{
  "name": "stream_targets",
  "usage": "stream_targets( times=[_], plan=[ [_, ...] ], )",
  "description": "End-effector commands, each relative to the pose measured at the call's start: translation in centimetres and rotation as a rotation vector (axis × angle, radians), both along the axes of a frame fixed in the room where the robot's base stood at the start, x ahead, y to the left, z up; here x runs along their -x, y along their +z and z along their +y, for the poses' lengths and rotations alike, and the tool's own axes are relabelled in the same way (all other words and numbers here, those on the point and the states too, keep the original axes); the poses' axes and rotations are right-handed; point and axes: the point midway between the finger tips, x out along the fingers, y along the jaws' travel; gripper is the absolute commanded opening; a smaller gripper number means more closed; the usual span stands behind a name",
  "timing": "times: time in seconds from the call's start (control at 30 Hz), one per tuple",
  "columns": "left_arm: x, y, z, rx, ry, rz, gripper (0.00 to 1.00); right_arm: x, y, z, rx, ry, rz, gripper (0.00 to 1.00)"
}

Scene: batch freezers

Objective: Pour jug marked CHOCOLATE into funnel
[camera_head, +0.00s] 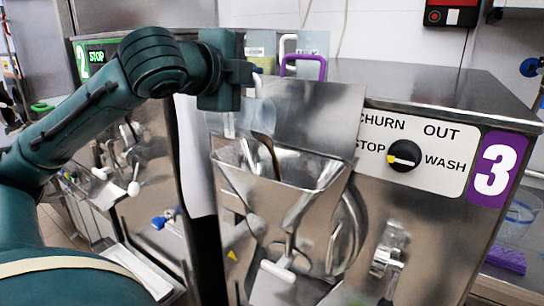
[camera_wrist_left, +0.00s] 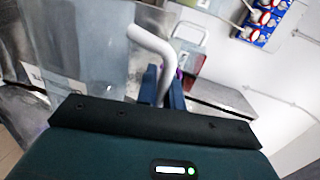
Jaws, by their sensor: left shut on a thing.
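My left gripper (camera_head: 256,82) is shut on the white handle (camera_wrist_left: 155,45) of a clear jug (camera_wrist_left: 85,45). In the head view the jug (camera_head: 236,122) is tilted, low beside the gripper and over the steel funnel (camera_head: 232,176). A brown streak (camera_head: 268,152), like chocolate liquid, runs from near the jug's lower edge down into the funnel. The funnel is the open-topped hopper on the front of the machine numbered 3. The jug's marking is not readable in either view, and the gripper and arm hide part of it. My right gripper is not in view.
A jug with a purple handle (camera_head: 303,66) and other clear containers stand behind on the machine top (camera_head: 420,88). A steel panel (camera_head: 318,118) rises behind the funnel. The dial (camera_head: 404,156) is to the right. Machine 2 (camera_head: 96,60) stands on the left.

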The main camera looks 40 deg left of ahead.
Motion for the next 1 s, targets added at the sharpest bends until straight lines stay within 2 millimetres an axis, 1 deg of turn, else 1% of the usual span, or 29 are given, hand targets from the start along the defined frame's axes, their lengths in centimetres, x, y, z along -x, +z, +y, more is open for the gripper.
stream_targets(
  times=[1.0],
  plan=[
    [-0.3, 0.4, -1.5, -0.135, 0.003, 0.031, 0.00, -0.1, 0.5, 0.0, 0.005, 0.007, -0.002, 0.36]
  ],
)
